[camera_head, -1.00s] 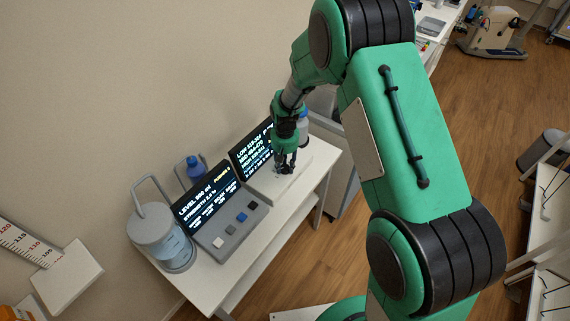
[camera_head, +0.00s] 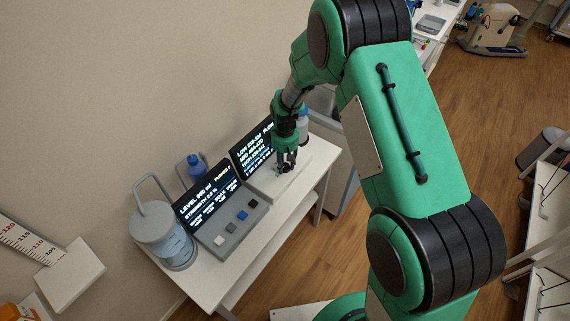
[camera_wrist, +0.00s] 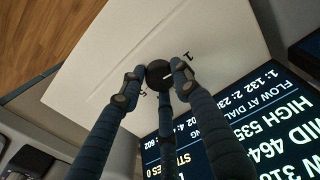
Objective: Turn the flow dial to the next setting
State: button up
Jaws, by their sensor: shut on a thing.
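The flow dial (camera_wrist: 158,75) is a small round black knob on a pale panel (camera_wrist: 105,60) in the wrist view. A short white pointer line shows on its right side, below and left of a printed "1"; another mark, hard to read, is at its lower left. My gripper (camera_wrist: 156,79) has its dark fingers closed around the dial's rim. In the head view my gripper (camera_head: 286,164) is down at the white console (camera_head: 293,187), and its fingers hide the dial there.
A lit screen (camera_head: 254,149) stands behind the console. A blue-capped bottle (camera_head: 197,167) stands behind. All share a narrow white table.

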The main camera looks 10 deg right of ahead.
aim_at(285, 166)
jog(key=o, duration=1.2)
jog(key=shift+c, duration=0.2)
jog(key=shift+r, duration=0.1)
notch_tip(285, 166, up, 12)
